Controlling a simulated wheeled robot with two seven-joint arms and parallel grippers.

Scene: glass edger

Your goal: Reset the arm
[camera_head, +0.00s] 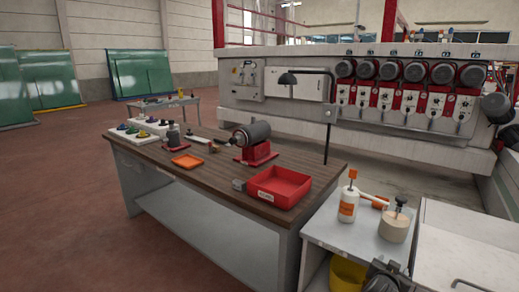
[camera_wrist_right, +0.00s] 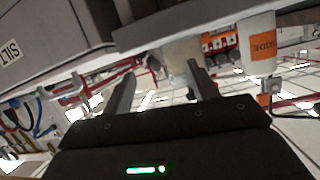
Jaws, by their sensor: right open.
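My right gripper (camera_wrist_right: 162,78) shows in the right wrist view with its two dark fingers spread apart. Nothing is held between them. A dark part at the bottom right of the head view (camera_head: 385,277), beside the small side table, looks like part of my right arm or gripper. My left gripper is not in view.
The side table (camera_head: 340,236) holds a white bottle (camera_head: 348,206) with an orange cap and a beige pot (camera_head: 395,226). A yellow bucket (camera_head: 346,274) is below. The wooden workbench (camera_head: 225,186) carries a red tray (camera_head: 279,187) and a motor (camera_head: 252,133). Red floor at left is clear.

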